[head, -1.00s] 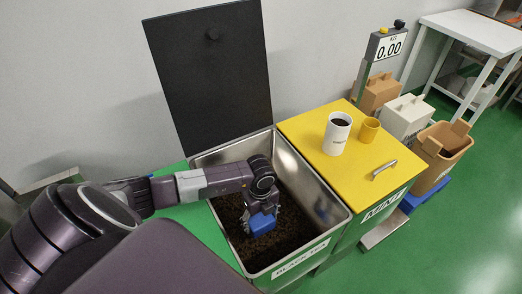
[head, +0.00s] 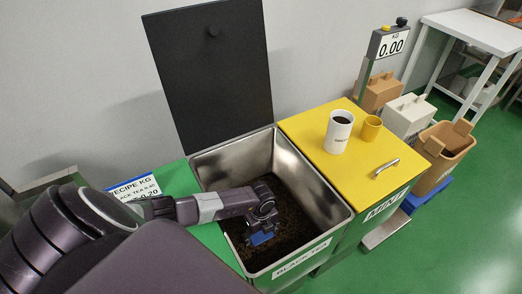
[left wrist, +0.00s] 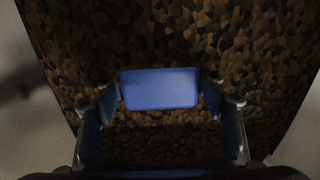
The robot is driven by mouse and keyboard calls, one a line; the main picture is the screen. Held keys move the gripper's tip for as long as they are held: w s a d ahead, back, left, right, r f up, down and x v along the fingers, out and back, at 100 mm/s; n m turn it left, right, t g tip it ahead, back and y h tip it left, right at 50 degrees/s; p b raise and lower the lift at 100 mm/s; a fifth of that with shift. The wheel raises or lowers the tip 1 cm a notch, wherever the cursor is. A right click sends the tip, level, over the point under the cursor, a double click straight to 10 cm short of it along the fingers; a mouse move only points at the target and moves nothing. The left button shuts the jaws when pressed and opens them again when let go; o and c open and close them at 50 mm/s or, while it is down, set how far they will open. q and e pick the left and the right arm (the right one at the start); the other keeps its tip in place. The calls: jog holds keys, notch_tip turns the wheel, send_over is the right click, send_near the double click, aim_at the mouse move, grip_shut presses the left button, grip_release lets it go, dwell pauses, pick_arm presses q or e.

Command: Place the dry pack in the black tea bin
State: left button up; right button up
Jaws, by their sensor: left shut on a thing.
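The black tea bin (head: 341,212) is a steel-walled bin with a black lid standing open behind it and dark loose tea (head: 290,205) inside. My left gripper (head: 262,233) reaches down inside the bin, low over the tea. It is shut on a small blue block, the dry pack (head: 260,239). In the left wrist view the dry pack (left wrist: 160,88) sits between the two fingers with the tea behind it. I cannot tell whether the pack touches the tea. My right gripper is not in view.
A scale display (head: 391,44) reads 0.00. The bin walls surround my gripper.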

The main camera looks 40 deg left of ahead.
aim_at(261, 235)
pick_arm(q)
jog(key=shift+f, duration=0.15)
jog(key=o, duration=1.2)
jog(key=shift+r, duration=0.2)
notch_tip(261, 235, up, 12)
jog(key=shift+p, duration=0.45)
